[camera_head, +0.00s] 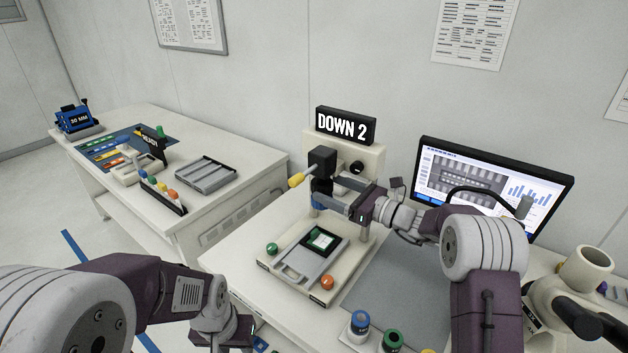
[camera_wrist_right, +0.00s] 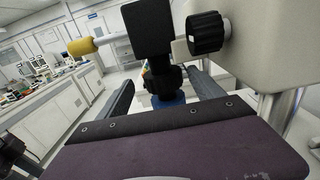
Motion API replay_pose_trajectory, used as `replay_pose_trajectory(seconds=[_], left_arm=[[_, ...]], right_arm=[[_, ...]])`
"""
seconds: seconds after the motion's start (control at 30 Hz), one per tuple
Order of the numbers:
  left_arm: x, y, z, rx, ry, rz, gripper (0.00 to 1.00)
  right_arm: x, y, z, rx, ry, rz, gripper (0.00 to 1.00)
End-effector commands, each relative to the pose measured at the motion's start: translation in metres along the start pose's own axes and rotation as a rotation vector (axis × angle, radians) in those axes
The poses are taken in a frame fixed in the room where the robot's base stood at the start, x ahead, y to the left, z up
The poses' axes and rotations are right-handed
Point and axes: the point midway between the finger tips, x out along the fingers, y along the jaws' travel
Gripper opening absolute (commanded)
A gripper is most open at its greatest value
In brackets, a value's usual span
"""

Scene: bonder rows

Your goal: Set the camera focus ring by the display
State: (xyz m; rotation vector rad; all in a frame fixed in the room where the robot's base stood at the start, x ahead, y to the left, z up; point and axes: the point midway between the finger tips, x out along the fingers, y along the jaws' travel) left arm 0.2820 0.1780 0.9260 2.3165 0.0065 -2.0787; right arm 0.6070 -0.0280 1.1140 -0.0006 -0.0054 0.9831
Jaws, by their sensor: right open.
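The display (camera_head: 346,126) stands on top of the bonder head and reads "DOWN 2". Below it is the black camera body (camera_head: 322,160), also large in the right wrist view (camera_wrist_right: 148,28). Its dark ribbed focus ring (camera_wrist_right: 162,80) sits under the body, with a blue part (camera_wrist_right: 168,101) below. My right gripper (camera_head: 329,192) is open, with one finger on each side of the ring; in the wrist view gaps show between ring and fingers (camera_wrist_right: 163,86). My left gripper (camera_head: 238,332) is low at the bottom of the head view, its jaws unclear.
A yellow-tipped lever (camera_head: 297,180) sticks out left of the camera, and a black knob (camera_wrist_right: 207,32) is close on the right. A fixture with a green-topped part (camera_head: 322,240) lies below. A monitor (camera_head: 490,185) stands right; capped bottles (camera_head: 358,325) stand in front.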

Motion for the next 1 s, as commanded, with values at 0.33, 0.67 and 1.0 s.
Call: replay_pose_trajectory(seconds=[0.33, 0.67, 1.0], left_arm=[[-0.014, 0.0, -0.002, 0.0, 0.0, 0.0, 0.36], [-0.014, 0.0, -0.002, 0.0, 0.0, 0.0, 0.36], [-0.012, 0.0, -0.001, 0.0, 0.0, 0.0, 0.36]], right_arm=[[0.06, 0.0, 0.001, 0.0, 0.001, 0.001, 0.77], [0.065, 0.0, 0.0, 0.0, 0.001, -0.001, 0.71], [0.064, 0.0, 0.0, -0.002, 0.0, -0.005, 0.14]])
